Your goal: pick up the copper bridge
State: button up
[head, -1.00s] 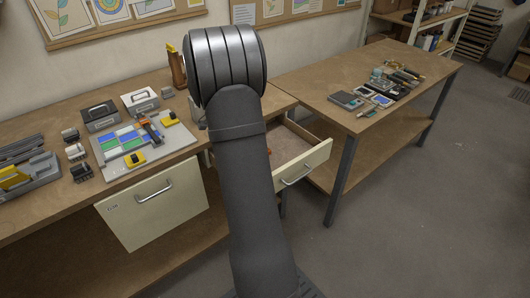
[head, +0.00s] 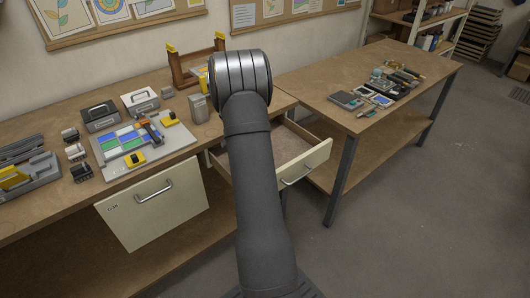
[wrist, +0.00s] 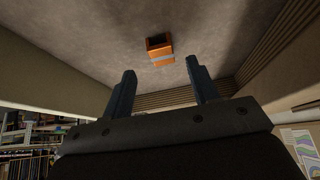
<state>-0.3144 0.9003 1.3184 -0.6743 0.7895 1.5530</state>
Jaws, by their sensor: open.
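In the head view the open drawer (head: 306,163) is partly covered by my arm. My gripper and the copper bridge are hidden there.
A work board (head: 140,150) with coloured tiles lies to the left. A second table (head: 330,80) holds tools.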

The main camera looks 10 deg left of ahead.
jog(key=x, duration=0.4)
jog(key=shift+w, duration=0.2)
jog(key=c, duration=1.1)
jog(key=shift+o, duration=0.2)
notch_tip(320, 180, up, 4)
jog(key=shift+d+r, duration=0.1)
jog(key=shift+r, duration=0.15)
jog(key=s+d+r, duration=0.4)
jog(key=d+r, duration=0.2)
jog(key=d, duration=0.4)
jog(key=shift+s+d+r, duration=0.2)
jog(key=shift+s+d, duration=0.05)
jog(key=shift+d, duration=0.1)
jog(key=shift+r, duration=0.15)
notch_tip(320, 180, up, 3)
jog(key=shift+f, duration=0.15)
